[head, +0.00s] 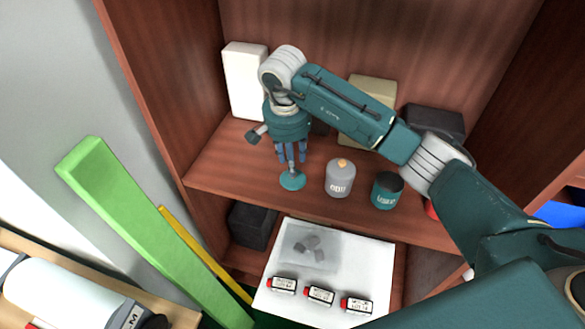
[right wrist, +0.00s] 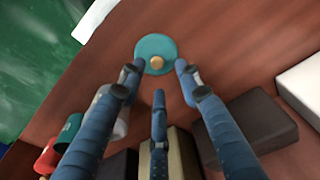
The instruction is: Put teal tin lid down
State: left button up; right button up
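The teal tin lid (head: 292,181) lies flat on the wooden shelf near its front edge, knob up. In the right wrist view the lid (right wrist: 146,46) shows as a round disc with a tan knob. My right gripper (head: 291,158) points down just above it. Its blue fingers (right wrist: 157,84) are spread apart around the knob's line, and none visibly grips the lid. The teal tin (head: 387,191) stands lidless to the right, its dark inside showing. A grey tin (head: 339,179) with an orange-knobbed lid stands between them. My left gripper is not in view.
A white box (head: 244,80), a beige box (head: 371,90) and a dark box (head: 435,121) stand at the back. A red item (head: 431,209) is partly hidden behind my arm. Below the shelf, a white board (head: 328,264) holds small labelled bottles. A green beam (head: 150,230) runs at the left.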

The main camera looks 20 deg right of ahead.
aim_at(290, 180)
notch_tip(290, 180, up, 8)
jog(key=b, duration=0.1)
jog(key=shift+s+a+b, duration=0.3)
jog(key=shift+s+a, duration=0.05)
jog(key=shift+a, duration=0.05)
